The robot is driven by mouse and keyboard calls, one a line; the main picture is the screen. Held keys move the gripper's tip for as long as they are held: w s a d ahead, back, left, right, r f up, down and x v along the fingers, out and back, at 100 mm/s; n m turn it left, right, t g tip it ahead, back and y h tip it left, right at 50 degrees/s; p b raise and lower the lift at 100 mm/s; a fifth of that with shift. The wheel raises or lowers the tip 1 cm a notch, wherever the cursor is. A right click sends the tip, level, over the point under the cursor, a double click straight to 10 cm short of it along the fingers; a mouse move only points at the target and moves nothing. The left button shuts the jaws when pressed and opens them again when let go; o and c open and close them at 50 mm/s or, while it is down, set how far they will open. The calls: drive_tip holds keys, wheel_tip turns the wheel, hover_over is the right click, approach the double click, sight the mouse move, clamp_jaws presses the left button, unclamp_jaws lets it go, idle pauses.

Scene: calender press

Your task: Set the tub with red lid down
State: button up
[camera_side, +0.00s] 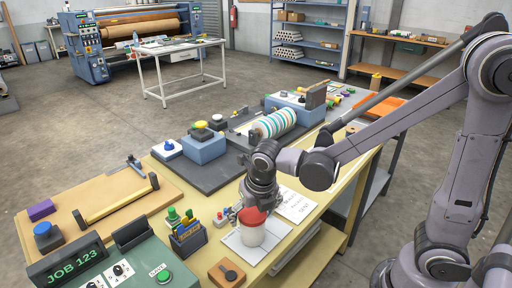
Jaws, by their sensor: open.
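The tub with the red lid (251,233) stands upright on a pale square mat (234,245) near the front edge of the bench. Its body is whitish and its red lid is partly covered by my gripper. My gripper (248,211) points down directly over the tub, with its fingers open at the lid. The fingers are small in this view, and I cannot tell whether they touch the lid.
A holder with coloured tools (187,238) and small coloured pegs stand left of the tub. A brown block (227,272) lies in front. The JOB 123 console (110,268) is at lower left. Papers (295,205) lie to the right. A striped roller (275,124) sits farther back.

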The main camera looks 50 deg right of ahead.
drive_tip(key=v, duration=0.7)
drive_tip(key=shift+s+r, duration=0.15)
drive_tip(key=shift+r, duration=0.1)
drive_tip(key=m, duration=0.2)
drive_tip(key=d+m, duration=0.1)
drive_tip(key=shift+s+r, duration=0.2)
drive_tip(key=shift+s, duration=0.1)
drive_tip(key=s+d+m+t, duration=0.2)
drive_tip(key=d+m, duration=0.1)
drive_tip(key=m, duration=1.1)
drive_tip(key=s+d+r+m+t+y, duration=0.1)
drive_tip(key=s+d+m+t, duration=0.1)
drive_tip(key=m, duration=1.2)
drive_tip(key=shift+s+d, duration=0.6)
drive_tip(key=shift+d, duration=0.05)
